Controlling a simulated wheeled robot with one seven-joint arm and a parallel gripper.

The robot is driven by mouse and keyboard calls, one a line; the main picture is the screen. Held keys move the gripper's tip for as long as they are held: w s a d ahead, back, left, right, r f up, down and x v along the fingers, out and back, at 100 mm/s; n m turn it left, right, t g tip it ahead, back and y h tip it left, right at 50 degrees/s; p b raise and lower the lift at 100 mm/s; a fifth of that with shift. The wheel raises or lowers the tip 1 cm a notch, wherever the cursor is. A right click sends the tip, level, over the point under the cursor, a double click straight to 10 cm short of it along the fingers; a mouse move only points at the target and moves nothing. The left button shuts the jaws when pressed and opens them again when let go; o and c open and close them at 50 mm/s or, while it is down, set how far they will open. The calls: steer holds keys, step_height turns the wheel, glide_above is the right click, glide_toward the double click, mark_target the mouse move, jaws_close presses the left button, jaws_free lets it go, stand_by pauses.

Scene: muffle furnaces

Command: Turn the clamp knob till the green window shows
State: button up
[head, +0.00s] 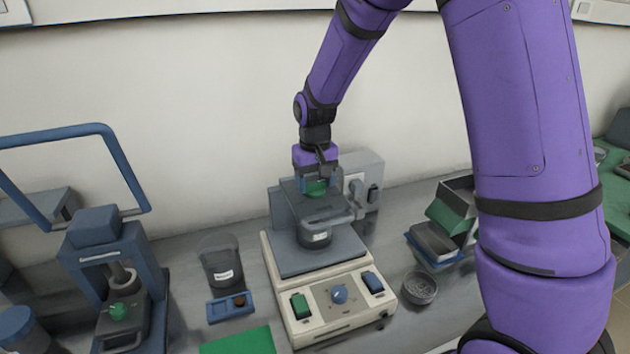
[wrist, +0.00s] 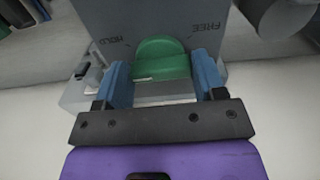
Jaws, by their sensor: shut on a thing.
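The green clamp knob (head: 316,188) sits on top of the grey clamp frame of the cream-based machine (head: 334,316). In the wrist view the knob (wrist: 162,58) lies between my blue fingers, and my gripper (wrist: 162,72) is shut on it. In the head view my gripper (head: 318,180) reaches down onto the frame from above. The grey top face (wrist: 185,20) carries the mark HOLD to the left of the knob and FREE to the right. A dark labelled pot (head: 315,236) stands under the frame. I cannot make out a green window apart from the knob.
A dark labelled beaker (head: 220,262) and a small blue tray (head: 229,307) stand left of the machine. A blue press (head: 92,248) is further left. A round dish (head: 420,288) and stacked boxes (head: 440,240) are at the right. The wall is close behind.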

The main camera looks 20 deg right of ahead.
mark_target(315, 183)
steer(key=shift+m, duration=0.4)
steer(key=o, duration=0.9)
step_height(315, 183, up, 11)
steer(key=shift+f, duration=0.1)
stand_by(0.4)
